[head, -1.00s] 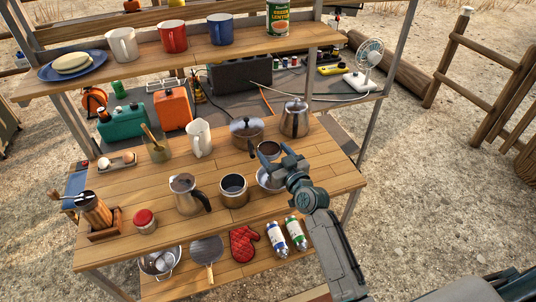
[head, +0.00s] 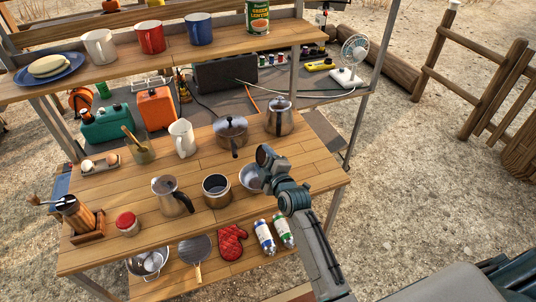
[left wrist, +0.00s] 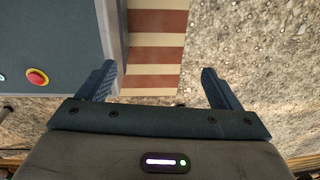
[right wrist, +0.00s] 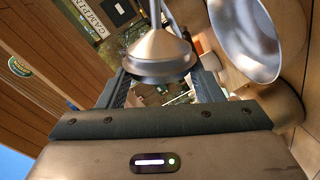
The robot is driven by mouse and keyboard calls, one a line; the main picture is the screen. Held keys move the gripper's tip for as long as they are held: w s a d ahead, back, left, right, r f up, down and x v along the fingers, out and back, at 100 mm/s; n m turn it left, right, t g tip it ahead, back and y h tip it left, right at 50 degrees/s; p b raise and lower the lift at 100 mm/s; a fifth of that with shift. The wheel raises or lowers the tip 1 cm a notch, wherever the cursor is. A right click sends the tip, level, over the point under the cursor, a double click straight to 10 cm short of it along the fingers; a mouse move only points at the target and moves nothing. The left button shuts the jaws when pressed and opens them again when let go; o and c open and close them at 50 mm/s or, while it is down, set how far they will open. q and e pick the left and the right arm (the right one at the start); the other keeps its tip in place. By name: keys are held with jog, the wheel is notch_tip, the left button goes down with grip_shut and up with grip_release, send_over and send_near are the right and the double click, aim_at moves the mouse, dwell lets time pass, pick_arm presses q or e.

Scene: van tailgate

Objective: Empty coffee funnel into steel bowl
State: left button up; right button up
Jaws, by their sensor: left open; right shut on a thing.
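The steel bowl (head: 249,178) stands on the wooden table's front right part, partly behind my right gripper. My right gripper (head: 266,157) is shut on the metal coffee funnel (right wrist: 160,55), above and beside the bowl. In the right wrist view the funnel lies between the fingers, tipped on its side, its stem pointing away. The bowl (right wrist: 245,40) shows to its right there. The funnel's inside is not visible, and in the head view my gripper hides the funnel. My left gripper (left wrist: 160,85) is open and empty, off the table.
The upper shelf (head: 180,66) holds mugs and a can.

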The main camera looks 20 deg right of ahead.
jog(key=shift+a+f+n+h, duration=0.3)
jog(key=shift+a+n, duration=0.05)
jog(key=shift+n, duration=0.45)
jog(key=shift+a+f+n+b, duration=0.1)
jog(key=shift+a+n+b, duration=0.2)
jog(key=shift+n, duration=0.3)
jog(key=shift+a+f+n+h, duration=0.1)
jog(key=shift+a+n+h, duration=0.15)
jog(key=shift+n, duration=0.45)
pick_arm(q)
jog(key=shift+a+r+p, duration=0.4)
jog(key=shift+a+p, duration=0.2)
jog(key=shift+a, duration=0.05)
pick_arm(e)
jog(key=n, duration=0.2)
jog(key=a+n+h, duration=0.1)
jog(key=n, duration=0.1)
jog(key=a+f+n+h, duration=0.1)
jog(key=n, duration=0.2)
jog(key=shift+a, duration=0.1)
pick_arm(q)
jog(key=shift+r, duration=0.15)
pick_arm(e)
jog(key=shift+s+f+n, duration=0.1)
jog(key=shift+n, duration=0.2)
